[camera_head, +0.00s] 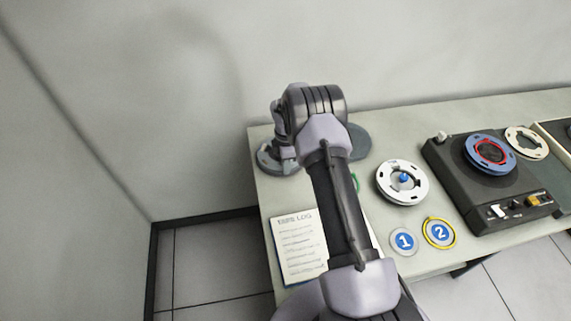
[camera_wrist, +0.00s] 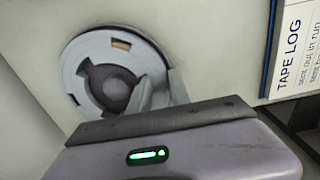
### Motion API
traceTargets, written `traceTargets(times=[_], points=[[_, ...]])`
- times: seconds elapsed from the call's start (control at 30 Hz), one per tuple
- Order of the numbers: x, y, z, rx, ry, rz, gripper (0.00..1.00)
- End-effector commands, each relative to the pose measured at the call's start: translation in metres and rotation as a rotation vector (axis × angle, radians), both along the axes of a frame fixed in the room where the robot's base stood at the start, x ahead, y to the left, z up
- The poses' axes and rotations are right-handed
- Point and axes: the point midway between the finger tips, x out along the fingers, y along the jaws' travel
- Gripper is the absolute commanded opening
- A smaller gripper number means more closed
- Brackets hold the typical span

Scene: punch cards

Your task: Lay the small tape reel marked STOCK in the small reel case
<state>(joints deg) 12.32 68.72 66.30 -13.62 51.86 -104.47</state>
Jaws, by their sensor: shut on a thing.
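My gripper (camera_head: 284,160) is at the back left of the table, pointing down and partly hidden by my own arm. In the wrist view its fingers (camera_wrist: 160,92) are shut on a small pale grey reel (camera_wrist: 88,62) near the hub. The reel has dark slots, a dark centre and a small tan label patch; no marking is readable. A dark round rim, perhaps the small reel case (camera_wrist: 66,77), shows around the reel's edge. I cannot tell whether the reel rests in it or hangs just above. The head view shows a grey round shape (camera_head: 265,160) under the gripper.
A flat grey-blue disc (camera_head: 360,143) lies right of my arm. A tape log sheet (camera_head: 297,245) lies at front left.

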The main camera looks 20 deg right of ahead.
Motion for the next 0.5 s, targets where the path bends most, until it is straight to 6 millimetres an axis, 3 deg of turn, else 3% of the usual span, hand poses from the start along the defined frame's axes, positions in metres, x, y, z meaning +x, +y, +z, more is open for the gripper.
traceTargets(times=[0.23, 0.27, 0.3, 0.37, 0.5], points=[[0.0003, 0.0000, -0.0069, 0.000, -0.001, 0.000, 0.00], [0.0002, 0.0000, -0.0059, 0.000, -0.001, 0.000, 0.30], [0.0002, 0.0000, -0.0056, 0.000, -0.001, 0.000, 0.38], [0.0001, 0.0000, -0.0056, 0.000, 0.000, 0.000, 0.50], [0.0000, 0.0000, -0.0056, 0.000, 0.000, 0.000, 0.50]])
